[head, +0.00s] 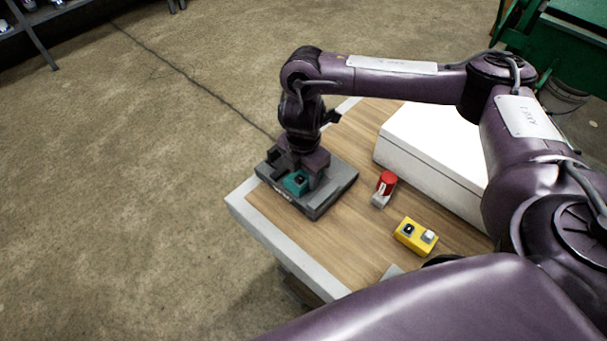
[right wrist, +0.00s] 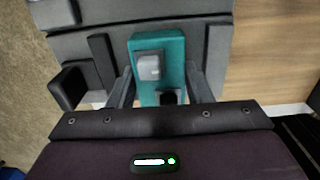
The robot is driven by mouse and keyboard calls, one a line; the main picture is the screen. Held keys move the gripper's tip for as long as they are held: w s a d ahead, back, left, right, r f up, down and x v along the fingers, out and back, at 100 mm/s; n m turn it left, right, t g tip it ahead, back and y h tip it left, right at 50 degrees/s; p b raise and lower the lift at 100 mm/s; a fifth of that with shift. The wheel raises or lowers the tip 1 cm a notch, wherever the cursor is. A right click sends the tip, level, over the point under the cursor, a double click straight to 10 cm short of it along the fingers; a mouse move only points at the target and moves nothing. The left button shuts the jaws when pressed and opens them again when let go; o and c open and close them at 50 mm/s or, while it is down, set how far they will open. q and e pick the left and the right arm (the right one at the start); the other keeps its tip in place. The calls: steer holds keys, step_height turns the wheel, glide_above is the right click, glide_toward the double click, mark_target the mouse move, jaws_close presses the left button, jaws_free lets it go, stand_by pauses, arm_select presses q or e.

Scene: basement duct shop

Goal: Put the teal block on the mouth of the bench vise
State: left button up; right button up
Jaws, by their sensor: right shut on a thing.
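The teal block (head: 296,183) has a pale grey knob and a dark part on its face. It sits between the fingers of my right gripper (head: 299,179), which is shut on it. In the right wrist view the teal block (right wrist: 176,42) shows between both fingers of the gripper (right wrist: 161,88). The dark grey bench vise (head: 319,208) lies at the table's far left corner, directly under the block. Its grey body also shows in the right wrist view (right wrist: 78,43). I cannot tell whether the block touches the vise. My left gripper is not in view.
On the wooden table (head: 342,250) are a red-topped object (head: 384,188), a yellow block (head: 415,236) with knobs, and a large white box (head: 430,148). The table's pale edge (head: 281,251) is close to the vise. A green machine (head: 566,45) stands at the back right.

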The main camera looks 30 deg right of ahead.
mark_target(304, 175)
steer(key=shift+f, duration=0.1)
steer(key=o, duration=1.2)
steer(key=shift+o, duration=0.2)
step_height(304, 175, up, 12)
steer(key=p, duration=0.3)
steer(key=shift+s+a, duration=0.1)
